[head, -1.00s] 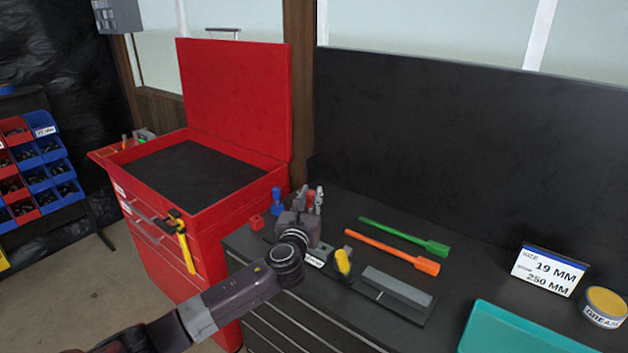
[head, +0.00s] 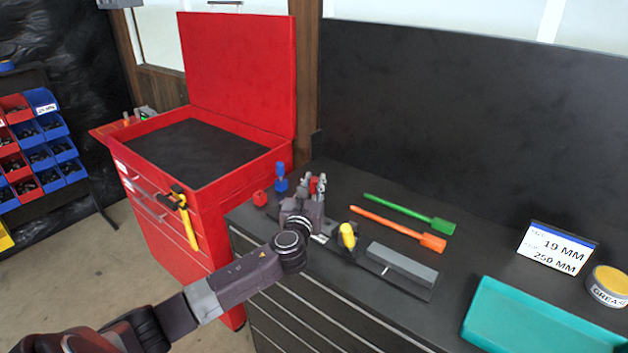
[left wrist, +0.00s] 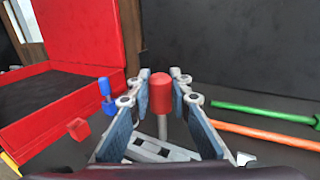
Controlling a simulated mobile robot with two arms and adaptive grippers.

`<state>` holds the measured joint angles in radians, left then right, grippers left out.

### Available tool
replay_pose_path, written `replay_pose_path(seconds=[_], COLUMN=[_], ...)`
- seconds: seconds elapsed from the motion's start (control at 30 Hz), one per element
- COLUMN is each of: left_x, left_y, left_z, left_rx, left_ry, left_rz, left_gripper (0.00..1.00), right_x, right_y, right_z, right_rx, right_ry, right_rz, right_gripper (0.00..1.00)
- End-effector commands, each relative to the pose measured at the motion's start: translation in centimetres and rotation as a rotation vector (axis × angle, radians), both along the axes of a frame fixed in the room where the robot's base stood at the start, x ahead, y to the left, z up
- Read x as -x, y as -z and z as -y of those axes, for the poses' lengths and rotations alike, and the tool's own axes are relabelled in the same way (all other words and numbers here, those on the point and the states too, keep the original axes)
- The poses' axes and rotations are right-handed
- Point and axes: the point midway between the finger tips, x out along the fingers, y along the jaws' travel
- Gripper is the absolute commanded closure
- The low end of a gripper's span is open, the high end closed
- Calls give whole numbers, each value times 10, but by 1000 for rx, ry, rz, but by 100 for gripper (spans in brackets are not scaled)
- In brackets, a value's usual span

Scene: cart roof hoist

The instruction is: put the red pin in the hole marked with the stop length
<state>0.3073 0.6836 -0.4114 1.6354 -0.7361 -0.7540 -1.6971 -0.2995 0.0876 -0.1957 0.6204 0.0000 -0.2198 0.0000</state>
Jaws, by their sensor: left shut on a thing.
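The red pin (left wrist: 162,95) stands upright between the fingers of my left gripper (left wrist: 160,98), with its red handle up and its grey shank pointing down. The gripper is shut on it. In the head view the pin (head: 314,185) shows as a small red spot between the fingertips of my left gripper (head: 317,184). Below the shank, a grey bar with dark holes (left wrist: 150,148) shows in the left wrist view. I cannot tell whether the tip is in a hole. The sign (head: 556,247) reads 19 MM and, for the stop, 250 MM. My right gripper is out of view.
The black fixture base (head: 420,291) carries a grey block (head: 400,263) and a yellow knob (head: 347,236). A red block (head: 260,198) and a blue piece (head: 281,177) lie left of the gripper. Green (head: 405,212) and orange (head: 395,228) rods, a teal tray (head: 530,320) and a grease tin (head: 607,286) lie right.

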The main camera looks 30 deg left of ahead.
Motion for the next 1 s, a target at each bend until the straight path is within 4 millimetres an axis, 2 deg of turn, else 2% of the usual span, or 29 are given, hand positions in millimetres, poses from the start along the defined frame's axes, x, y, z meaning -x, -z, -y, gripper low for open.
replay_pose_path(seconds=[0.03,0.2,0.47,1.0], left_x=[0,0,0,0], left_y=[8,17,18,17], left_z=[0,0,0,0], left_rx=[0,0,0,-1], left_ry=[0,1,1,1], left_rz=[0,1,1,0], left_gripper=[100,100,100,100], right_x=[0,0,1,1], right_y=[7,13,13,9], right_z=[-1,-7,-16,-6], right_rx=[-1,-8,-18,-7], right_ry=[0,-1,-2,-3], right_rz=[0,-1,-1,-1], right_gripper=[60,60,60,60])
